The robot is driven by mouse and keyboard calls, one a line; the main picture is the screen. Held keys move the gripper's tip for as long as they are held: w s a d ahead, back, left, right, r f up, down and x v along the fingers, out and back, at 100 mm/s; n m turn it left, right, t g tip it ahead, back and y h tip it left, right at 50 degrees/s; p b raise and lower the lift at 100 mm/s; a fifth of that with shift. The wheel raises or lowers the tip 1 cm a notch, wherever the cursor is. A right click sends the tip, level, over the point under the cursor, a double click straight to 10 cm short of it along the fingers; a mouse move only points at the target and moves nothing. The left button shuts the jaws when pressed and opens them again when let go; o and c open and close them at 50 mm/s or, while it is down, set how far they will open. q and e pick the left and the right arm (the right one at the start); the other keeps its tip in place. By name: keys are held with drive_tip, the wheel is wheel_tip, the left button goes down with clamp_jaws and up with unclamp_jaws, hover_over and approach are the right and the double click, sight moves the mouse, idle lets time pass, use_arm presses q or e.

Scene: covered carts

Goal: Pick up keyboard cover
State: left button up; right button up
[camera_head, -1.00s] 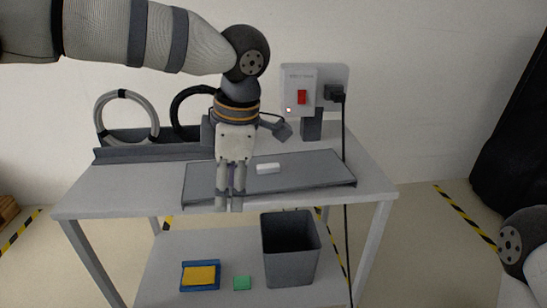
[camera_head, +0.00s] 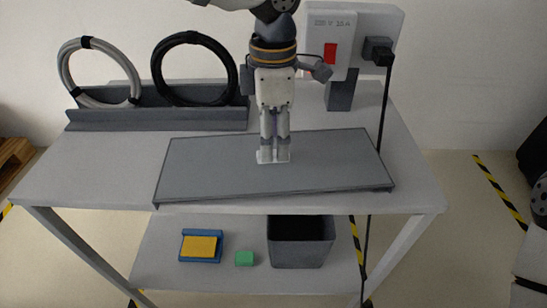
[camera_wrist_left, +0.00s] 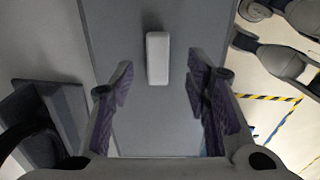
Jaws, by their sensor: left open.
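The keyboard cover (camera_head: 215,172) is a flat dark grey panel lying on the cart top, near its front edge. Its small white handle (camera_wrist_left: 158,58) sits in the middle of the panel. My left gripper (camera_head: 273,156) points down at the handle from above and hides most of it in the head view. In the left wrist view the left gripper (camera_wrist_left: 160,88) is open, its purple-padded fingers apart, with the handle lined up between them and touching neither. Whether the fingertips reach down to handle height is hard to tell. My right gripper is out of view.
A cable rack (camera_head: 155,119) with a grey coil (camera_head: 66,72) and a black coil (camera_head: 158,68) stands at the back left. A wall socket box (camera_head: 331,30) with a plugged cable is behind. The lower shelf holds a dark bin (camera_head: 300,252), a blue-yellow item (camera_head: 201,246) and a green block (camera_head: 244,258).

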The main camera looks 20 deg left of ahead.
use_arm(q)
wheel_tip(320, 180, down, 3)
drive_tip(key=shift+f, duration=0.1)
drive_tip(key=shift+w, duration=0.1)
clamp_jaws()
